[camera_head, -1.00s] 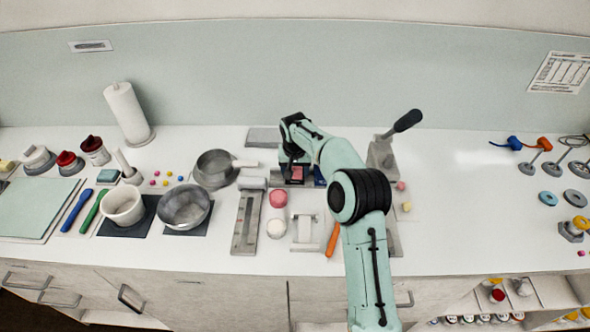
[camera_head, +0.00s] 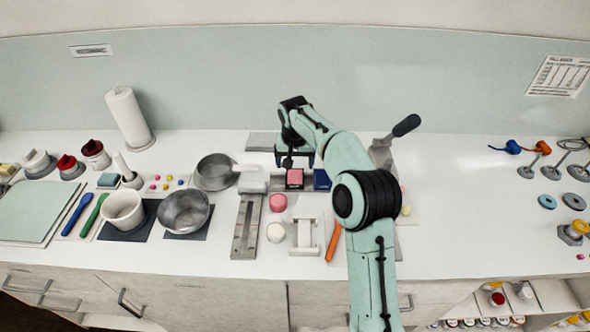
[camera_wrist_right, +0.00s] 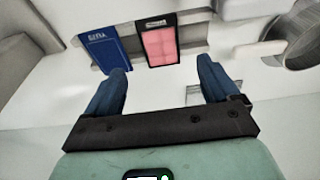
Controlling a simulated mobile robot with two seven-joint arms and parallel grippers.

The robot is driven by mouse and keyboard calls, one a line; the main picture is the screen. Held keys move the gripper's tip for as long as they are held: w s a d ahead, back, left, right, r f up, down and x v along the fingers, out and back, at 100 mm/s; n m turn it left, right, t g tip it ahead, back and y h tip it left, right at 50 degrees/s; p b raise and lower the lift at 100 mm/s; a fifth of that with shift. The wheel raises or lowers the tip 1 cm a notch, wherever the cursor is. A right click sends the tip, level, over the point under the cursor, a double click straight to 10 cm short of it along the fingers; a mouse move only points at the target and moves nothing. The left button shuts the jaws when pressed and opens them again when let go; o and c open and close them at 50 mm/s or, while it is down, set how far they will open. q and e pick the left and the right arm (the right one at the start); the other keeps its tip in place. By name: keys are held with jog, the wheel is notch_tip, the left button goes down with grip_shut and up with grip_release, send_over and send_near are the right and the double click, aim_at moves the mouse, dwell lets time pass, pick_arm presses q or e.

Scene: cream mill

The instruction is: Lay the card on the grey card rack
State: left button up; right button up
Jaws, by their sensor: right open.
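The pink card (camera_head: 295,179) with a black border lies on the grey card rack (camera_head: 277,181). A blue card (camera_head: 322,180) is on the same rack, beside the pink one. In the right wrist view the pink card (camera_wrist_right: 161,44) and the blue card (camera_wrist_right: 103,44) sit apart, with the grey rack (camera_wrist_right: 194,47) showing around them. My right gripper (camera_head: 294,160) is open and empty, just behind the cards. In the right wrist view its fingers (camera_wrist_right: 162,72) are spread and stand clear of the pink card. My left gripper is out of view.
A grey press with a dark lever (camera_head: 406,125) stands right of the rack, partly behind my right arm. A steel pan (camera_head: 215,172) lies to the left. Pink and white round pieces (camera_head: 278,203) and an orange tool (camera_head: 333,241) lie in front. The right counter middle is clear.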

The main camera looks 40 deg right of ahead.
jog(key=v, duration=0.4)
jog(key=shift+r, duration=0.35)
jog(key=shift+f, duration=0.1)
